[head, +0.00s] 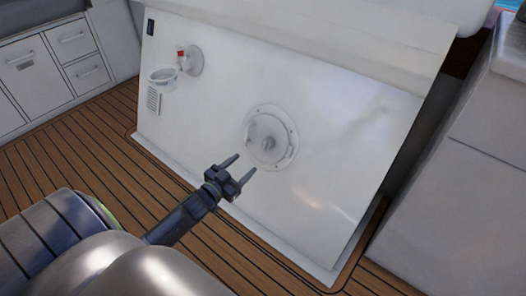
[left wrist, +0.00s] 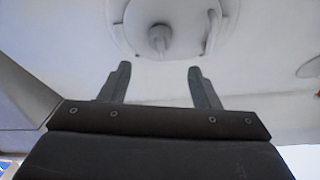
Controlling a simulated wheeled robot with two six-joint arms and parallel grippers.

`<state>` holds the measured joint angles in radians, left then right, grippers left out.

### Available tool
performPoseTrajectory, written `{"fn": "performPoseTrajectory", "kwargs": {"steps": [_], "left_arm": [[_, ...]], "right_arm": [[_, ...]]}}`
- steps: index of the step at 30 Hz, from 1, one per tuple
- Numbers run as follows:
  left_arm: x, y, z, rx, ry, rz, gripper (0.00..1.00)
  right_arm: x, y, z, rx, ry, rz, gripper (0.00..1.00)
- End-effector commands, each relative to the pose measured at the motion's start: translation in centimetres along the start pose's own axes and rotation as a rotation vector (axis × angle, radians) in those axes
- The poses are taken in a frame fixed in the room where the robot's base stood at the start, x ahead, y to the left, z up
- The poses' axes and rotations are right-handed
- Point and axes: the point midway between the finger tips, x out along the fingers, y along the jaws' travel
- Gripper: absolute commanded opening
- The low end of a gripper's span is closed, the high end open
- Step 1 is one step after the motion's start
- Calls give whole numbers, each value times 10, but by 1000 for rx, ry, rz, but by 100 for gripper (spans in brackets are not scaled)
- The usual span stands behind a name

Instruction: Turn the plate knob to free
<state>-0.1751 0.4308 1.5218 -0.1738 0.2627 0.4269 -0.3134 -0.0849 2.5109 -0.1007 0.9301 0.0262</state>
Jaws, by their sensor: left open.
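The plate (head: 287,158) is a round, light grey disc on the front of the white hatch panel. Its knob (head: 267,144) sticks out near the disc's middle. In the left wrist view the knob (left wrist: 160,38) hangs at the top centre, on the plate (left wrist: 190,15), whose upper part is cut off. My left gripper (head: 242,165) is open and empty, in front of the panel, a little below and left of the plate. In the left wrist view its two fingers (left wrist: 158,80) point towards the plate, apart from the knob. My right gripper is in neither view.
A round fitting with a red part (head: 193,60) and a clear cup (head: 162,77) sit upper left on the panel (head: 330,190). Grey drawers (head: 85,62) stand at far left, a white cabinet (head: 465,180) at right. Slatted wood floor (head: 90,150) is clear.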

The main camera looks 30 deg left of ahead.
Motion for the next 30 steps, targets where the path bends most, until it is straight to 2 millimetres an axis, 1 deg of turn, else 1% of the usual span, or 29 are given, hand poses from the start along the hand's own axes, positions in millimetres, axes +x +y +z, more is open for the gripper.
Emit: {"fn": "performPoseTrajectory", "kwargs": {"steps": [1,3,9,12,15,21,29,30], "left_arm": [[12,0,3,1,2,0,57],[28,0,2,0,3,-1,57],[68,0,2,0,0,-2,57],[84,0,1,0,0,-1,57],[96,0,2,0,-1,-1,57],[109,0,1,-1,-2,-1,57],[110,0,1,-1,-3,-1,57],[110,0,1,-1,-3,-1,55]], "right_arm": [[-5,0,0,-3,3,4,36],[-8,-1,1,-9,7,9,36],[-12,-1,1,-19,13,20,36],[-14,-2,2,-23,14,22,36],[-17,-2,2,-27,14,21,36],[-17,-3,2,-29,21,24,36],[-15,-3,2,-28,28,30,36],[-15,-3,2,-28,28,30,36]]}}
